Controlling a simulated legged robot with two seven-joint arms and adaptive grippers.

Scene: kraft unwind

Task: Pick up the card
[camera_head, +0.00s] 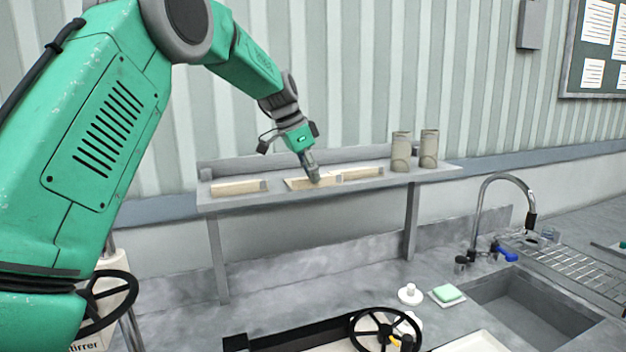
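A flat tan piece that looks like the card (297,184) lies on the grey wall shelf (228,203), near its middle. My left gripper (314,179) points down at the card's right part, and its fingertips look to be at or just above it. The fingers cover part of the card and are too small to show whether they are apart or closed, or whether they touch it. My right gripper is not in view.
Similar tan pieces lie on the shelf to the left (238,187) and right (362,173). Two tan cylinders (401,151) (429,148) stand at its right end. Below are a counter, a sink (530,305), a curved tap (502,178) and a black handwheel (384,333).

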